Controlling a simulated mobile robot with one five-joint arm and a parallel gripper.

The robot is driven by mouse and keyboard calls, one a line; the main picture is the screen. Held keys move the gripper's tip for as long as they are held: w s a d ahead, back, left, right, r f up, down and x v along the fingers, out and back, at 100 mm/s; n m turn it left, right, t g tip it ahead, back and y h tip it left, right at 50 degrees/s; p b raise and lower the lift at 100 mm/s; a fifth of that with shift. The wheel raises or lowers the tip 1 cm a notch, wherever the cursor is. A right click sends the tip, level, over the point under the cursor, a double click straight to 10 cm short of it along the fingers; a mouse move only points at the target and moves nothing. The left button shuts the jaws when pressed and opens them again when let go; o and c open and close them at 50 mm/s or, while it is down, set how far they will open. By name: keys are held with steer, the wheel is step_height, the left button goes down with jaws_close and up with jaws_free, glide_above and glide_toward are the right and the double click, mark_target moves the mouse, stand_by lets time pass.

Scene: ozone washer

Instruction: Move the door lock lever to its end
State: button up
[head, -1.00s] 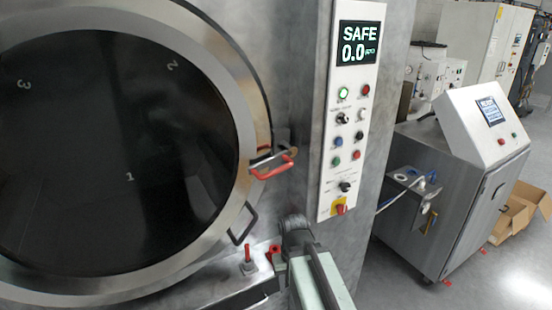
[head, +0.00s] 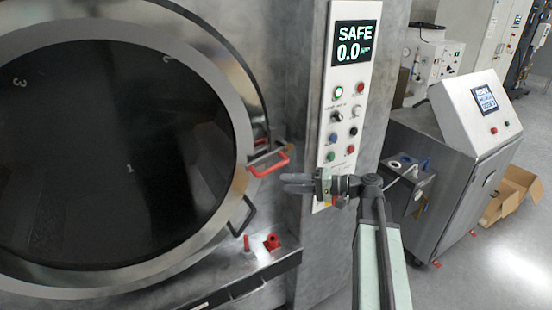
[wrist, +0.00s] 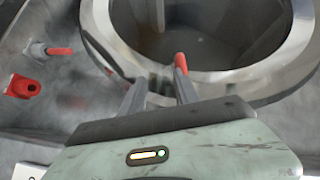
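The door lock lever, with a red looped grip (head: 268,163), sits at the right rim of the round door (head: 232,110) in the head view. Its red part (wrist: 181,63) also shows in the wrist view, just beyond the tip of my right-hand finger. My gripper (head: 284,182) points left, just below and right of the lever. In the wrist view the two fingers of my gripper (wrist: 160,88) stand apart with nothing between them. I cannot tell whether the right-hand finger touches the lever.
A dark looped handle (head: 243,215) sits lower on the door's rim. Red fittings (head: 271,242) stand on the ledge below. The control panel (head: 345,100), reading SAFE 0.0, is right of the door, close behind my wrist. A steel cabinet (head: 455,185) stands farther right.

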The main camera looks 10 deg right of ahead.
mark_target(274, 166)
step_height(274, 166, up, 4)
steer(key=d+t+y, duration=0.1)
steer(key=d, duration=0.2)
steer(key=x, duration=0.8)
steer(key=shift+w+a+f, duration=0.1)
steer(key=shift+w+a, duration=0.1)
jaws_close()
stand_by(0.7)
